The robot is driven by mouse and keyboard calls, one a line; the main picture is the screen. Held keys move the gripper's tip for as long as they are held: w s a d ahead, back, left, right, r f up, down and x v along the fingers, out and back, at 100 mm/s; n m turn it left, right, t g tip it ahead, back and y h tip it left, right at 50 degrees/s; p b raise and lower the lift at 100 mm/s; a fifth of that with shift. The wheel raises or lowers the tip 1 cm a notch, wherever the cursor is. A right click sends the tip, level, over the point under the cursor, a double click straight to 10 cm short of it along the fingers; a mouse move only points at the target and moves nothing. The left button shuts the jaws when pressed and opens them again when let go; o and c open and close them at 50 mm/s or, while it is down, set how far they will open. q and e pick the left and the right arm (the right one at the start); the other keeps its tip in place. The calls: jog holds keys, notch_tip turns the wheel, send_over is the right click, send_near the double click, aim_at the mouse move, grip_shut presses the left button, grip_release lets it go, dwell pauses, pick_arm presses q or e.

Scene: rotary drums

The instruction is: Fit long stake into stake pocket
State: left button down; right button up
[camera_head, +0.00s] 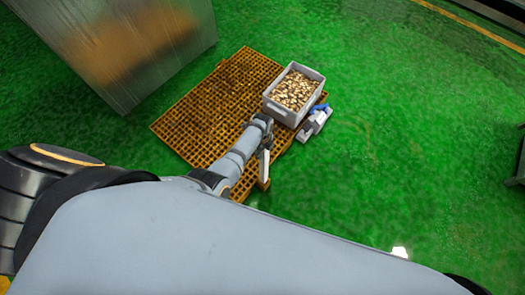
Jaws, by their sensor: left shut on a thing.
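My left arm reaches out over the orange grating, and its wrist bends down toward the front edge of the grating. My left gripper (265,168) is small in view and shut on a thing. A short brown end (264,185) shows at its tip; I take it to be the long stake, most of which I cannot make out. I cannot pick out the stake pocket for certain. My right gripper is not in view.
An orange grating (195,115) lies on the green floor. A grey crate (285,113) full of small tan pieces stands on its right part. A small grey and blue object (315,122) sits beside the crate. A large metal housing (120,50) stands upper left.

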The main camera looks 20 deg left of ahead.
pick_arm(q)
notch_tip(320, 180, down, 10)
jog(key=b, duration=0.8)
jog(key=shift+r, duration=0.15)
dwell(2.4)
jog(key=c, duration=0.8)
grip_release()
jog(key=shift+r, duration=0.1)
jog(key=shift+c, duration=0.2)
notch_tip(320, 180, up, 12)
jog(key=shift+a, duration=0.15)
